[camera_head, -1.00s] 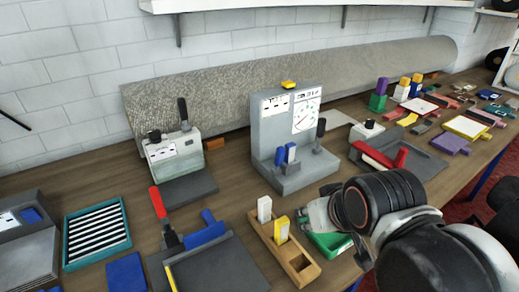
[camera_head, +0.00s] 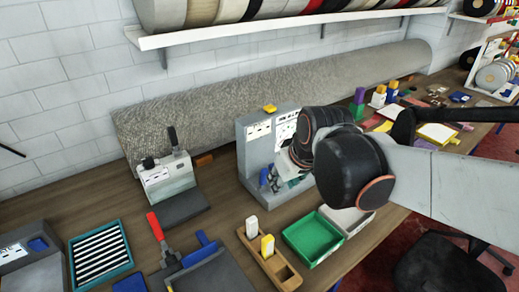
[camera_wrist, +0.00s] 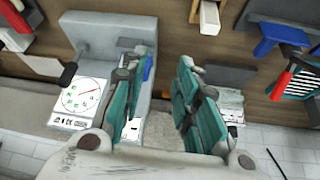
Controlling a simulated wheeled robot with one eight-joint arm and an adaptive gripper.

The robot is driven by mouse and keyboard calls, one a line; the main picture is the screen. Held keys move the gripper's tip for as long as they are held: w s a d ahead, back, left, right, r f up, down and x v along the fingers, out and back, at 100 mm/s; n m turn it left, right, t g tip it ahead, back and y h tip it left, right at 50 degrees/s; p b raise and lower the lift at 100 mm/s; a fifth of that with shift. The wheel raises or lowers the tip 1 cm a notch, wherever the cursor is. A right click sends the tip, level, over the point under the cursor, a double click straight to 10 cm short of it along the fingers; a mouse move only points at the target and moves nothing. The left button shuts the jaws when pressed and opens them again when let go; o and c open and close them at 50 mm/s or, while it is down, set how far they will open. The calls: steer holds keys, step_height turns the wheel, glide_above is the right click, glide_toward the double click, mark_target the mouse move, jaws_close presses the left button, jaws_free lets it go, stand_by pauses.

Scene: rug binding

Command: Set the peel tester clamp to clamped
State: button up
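The peel tester (camera_head: 252,150) is a grey upright block with a dial face, a yellow top piece and blue clamp parts (camera_head: 264,177) low on its front. In the wrist view the tester (camera_wrist: 98,38) appears turned over at the left, with its dial, a black-knobbed lever (camera_wrist: 68,73) and a blue part (camera_wrist: 148,68) beside my left finger. My gripper (camera_head: 287,172) is in front of the tester's right side and hides part of it. In the wrist view my gripper (camera_wrist: 160,68) is open, its teal-padded fingers apart. Contact with the clamp cannot be told.
A smaller grey device (camera_head: 168,183) with a black lever stands to the left. In front are a wooden holder (camera_head: 268,262) with white and yellow blocks, a green tray (camera_head: 313,240) and a red-handled tool (camera_head: 157,227). A rolled rug (camera_head: 200,107) lies behind.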

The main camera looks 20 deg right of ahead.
steer(key=n+g+p, duration=0.1)
steer(key=n+p, duration=0.1)
steer(key=p, duration=0.6)
glide_toward(265, 170)
steer(key=d+v, duration=0.1)
steer(key=v, duration=0.3)
steer(key=shift+y, duration=0.4)
steer(key=b+x, duration=0.2)
steer(key=x, duration=1.2)
steer(key=shift+f, duration=0.15)
jaws_close()
